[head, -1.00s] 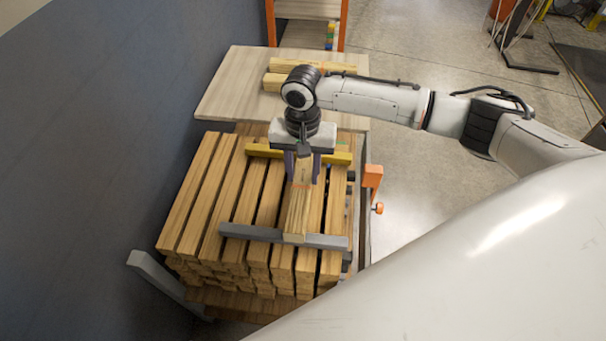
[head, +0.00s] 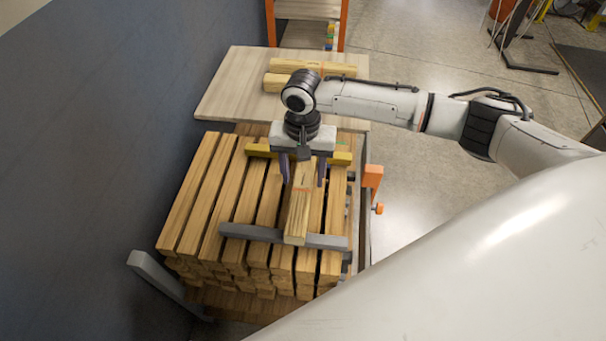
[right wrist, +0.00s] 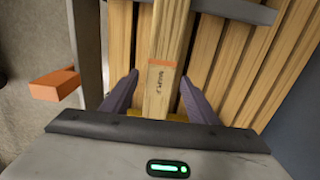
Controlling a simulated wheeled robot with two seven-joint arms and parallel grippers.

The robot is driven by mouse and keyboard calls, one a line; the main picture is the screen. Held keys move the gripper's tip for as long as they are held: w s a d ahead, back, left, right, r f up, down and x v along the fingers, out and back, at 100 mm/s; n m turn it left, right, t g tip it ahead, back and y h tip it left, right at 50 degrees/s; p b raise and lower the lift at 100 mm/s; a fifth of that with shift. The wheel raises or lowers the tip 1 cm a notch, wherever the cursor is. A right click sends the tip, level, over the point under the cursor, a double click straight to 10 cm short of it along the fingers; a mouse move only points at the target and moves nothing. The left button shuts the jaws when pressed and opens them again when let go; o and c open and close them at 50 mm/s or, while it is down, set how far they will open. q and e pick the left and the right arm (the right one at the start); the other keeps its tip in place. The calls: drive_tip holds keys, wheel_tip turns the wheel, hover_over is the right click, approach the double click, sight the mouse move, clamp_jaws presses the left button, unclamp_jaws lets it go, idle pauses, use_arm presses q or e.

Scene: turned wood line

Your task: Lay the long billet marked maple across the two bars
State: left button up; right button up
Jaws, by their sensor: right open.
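The long billet (head: 297,218) marked maple lies lengthwise over the stack, resting across the grey bar (head: 250,233) and the yellow bar (head: 341,158). Its near end reaches the grey bar; its far part is hidden under my right gripper. In the right wrist view the billet (right wrist: 166,35) shows an orange band and dark lettering that looks like maple. My right gripper (head: 303,180) is open, with one finger on each side of the billet and gaps visible; it also shows in the right wrist view (right wrist: 160,84). My left gripper is out of view.
Rows of stacked timber (head: 205,195) lie below the bars. A pale table (head: 232,90) behind holds a few more billets (head: 312,68). An orange clamp-like part (head: 373,178) stands at the right side. A dark wall (head: 90,170) is at the left.

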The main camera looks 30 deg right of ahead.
sight(303, 180)
wheel_tip(303, 180, up, 12)
drive_tip(key=shift+p, duration=0.3)
drive_tip(key=shift+f, duration=0.15)
idle(0.4)
